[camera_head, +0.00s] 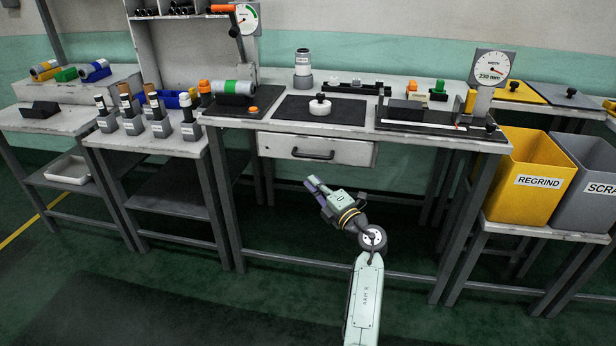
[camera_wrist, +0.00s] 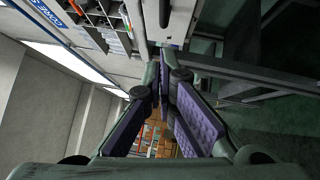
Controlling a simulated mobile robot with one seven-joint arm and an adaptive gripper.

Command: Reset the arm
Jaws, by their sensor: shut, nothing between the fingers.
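My arm (camera_head: 364,295) reaches up from the bottom of the head view and bends left at the wrist. My gripper (camera_head: 313,185) is in the open space in front of the middle workbench, below the drawer (camera_head: 317,149) and apart from it in the picture. Its purple-padded fingers point up and left. In the wrist view the gripper (camera_wrist: 164,78) shows its two purple pads running together toward their far ends. It is shut and empty.
The middle workbench (camera_head: 410,141) carries a winder, a white disc (camera_head: 320,105) on a dark mat, and a dial gauge (camera_head: 491,67). A lower side table (camera_head: 100,139) holds several spindles. The yellow REGRIND bin (camera_head: 529,178) and a grey bin (camera_head: 584,180) stand at right. Floor is clear around my arm.

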